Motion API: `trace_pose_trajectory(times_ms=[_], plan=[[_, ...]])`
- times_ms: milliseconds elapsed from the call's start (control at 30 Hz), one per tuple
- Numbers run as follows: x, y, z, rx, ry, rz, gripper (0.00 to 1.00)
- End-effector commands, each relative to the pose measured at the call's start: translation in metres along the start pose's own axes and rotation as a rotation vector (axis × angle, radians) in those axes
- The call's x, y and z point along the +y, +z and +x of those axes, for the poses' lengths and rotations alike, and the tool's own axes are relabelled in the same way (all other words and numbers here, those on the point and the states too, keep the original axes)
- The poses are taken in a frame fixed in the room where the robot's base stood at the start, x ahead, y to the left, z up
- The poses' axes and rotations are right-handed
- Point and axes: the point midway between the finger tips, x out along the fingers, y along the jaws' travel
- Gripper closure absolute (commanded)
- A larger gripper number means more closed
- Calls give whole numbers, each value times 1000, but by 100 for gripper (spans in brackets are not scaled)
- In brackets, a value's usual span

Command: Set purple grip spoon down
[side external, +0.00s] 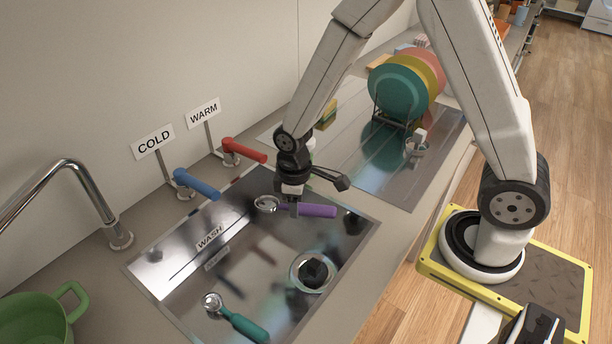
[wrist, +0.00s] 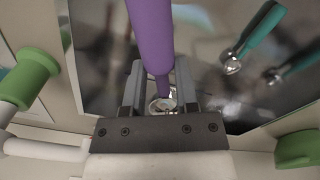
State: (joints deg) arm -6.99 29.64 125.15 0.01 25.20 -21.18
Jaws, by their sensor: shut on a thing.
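The purple grip spoon has a purple handle (side external: 317,210) and a round metal bowl (side external: 267,203). My gripper (side external: 292,192) is shut on it near the neck, over the far right end of the sink marked WASH (side external: 165,268). In the wrist view the purple handle (wrist: 152,38) runs up from between the jaws of my gripper (wrist: 160,80), and the shiny bowl (wrist: 162,104) sits low between them. The spoon lies roughly level in the side view. I cannot tell whether it touches the sink's surface.
A teal-handled spoon (side external: 240,320) lies in the near part of the sink, by a round drain (side external: 312,270). Blue (side external: 197,184) and red (side external: 243,149) tap levers stand along the back. A rack of coloured plates (side external: 403,92) stands beyond. A green pot (side external: 35,320) is at lower left.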

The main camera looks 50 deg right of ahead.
Motion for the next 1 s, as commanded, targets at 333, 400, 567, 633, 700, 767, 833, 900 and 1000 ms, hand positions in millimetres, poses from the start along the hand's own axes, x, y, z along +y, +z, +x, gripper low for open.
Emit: trace_pose_trajectory(times_ms=[333, 400, 567, 633, 700, 767, 833, 900, 1000], plan=[[45, 68, -40, 2, 2, -135, 100], [55, 78, -45, 2, 2, -112, 100], [82, 97, -52, 1, 1, 6, 100], [93, 103, -54, 1, 1, 71, 100], [104, 110, -56, 0, 0, 138, 100], [114, 115, -58, 1, 1, 196, 100], [124, 122, -60, 0, 0, 262, 100], [133, 128, -63, 0, 0, 321, 100], [144, 135, -66, 1, 1, 394, 100]])
